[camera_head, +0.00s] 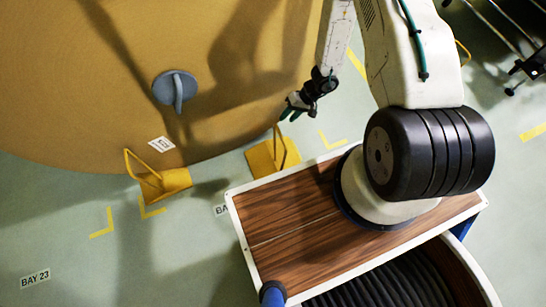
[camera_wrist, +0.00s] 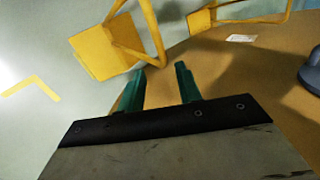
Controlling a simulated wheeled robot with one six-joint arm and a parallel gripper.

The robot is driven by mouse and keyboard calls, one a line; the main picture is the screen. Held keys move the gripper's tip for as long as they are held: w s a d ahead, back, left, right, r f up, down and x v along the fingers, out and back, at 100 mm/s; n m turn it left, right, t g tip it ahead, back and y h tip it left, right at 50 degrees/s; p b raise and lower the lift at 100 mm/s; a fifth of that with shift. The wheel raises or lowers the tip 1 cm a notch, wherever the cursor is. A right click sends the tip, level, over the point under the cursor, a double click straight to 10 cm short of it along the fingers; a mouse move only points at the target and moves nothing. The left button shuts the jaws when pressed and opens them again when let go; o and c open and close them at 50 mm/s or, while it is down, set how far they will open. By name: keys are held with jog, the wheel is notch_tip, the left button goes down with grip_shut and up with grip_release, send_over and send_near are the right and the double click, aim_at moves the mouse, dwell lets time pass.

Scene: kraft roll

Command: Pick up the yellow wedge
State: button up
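Two yellow wedges with upright loop handles sit on the floor against the kraft roll. The nearer wedge (camera_head: 262,160) is just below my gripper (camera_head: 294,107) in the head view; part of it is hidden by the cart. In the wrist view this wedge (camera_wrist: 98,52) is ahead and left, and its handle (camera_wrist: 152,28) reaches down close to the fingertips. The other wedge (camera_head: 166,184) stands farther left, and shows at the top right of the wrist view (camera_wrist: 235,14). My gripper (camera_wrist: 160,70) is open, its green fingers apart with nothing held between them.
The huge brown kraft roll (camera_head: 110,90) fills the upper left, with a grey handled plug (camera_head: 174,88) and a white label (camera_head: 161,144). My wood-topped base is at lower middle. Yellow floor marks (camera_head: 103,224) and open floor lie in front.

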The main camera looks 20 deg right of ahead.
aim_at(277, 127)
jog(key=shift+n, duration=0.5)
jog(key=x, duration=0.8)
jog(key=shift+w+a, duration=0.1)
jog(key=shift+a, duration=0.1)
grip_shut()
dwell(0.8)
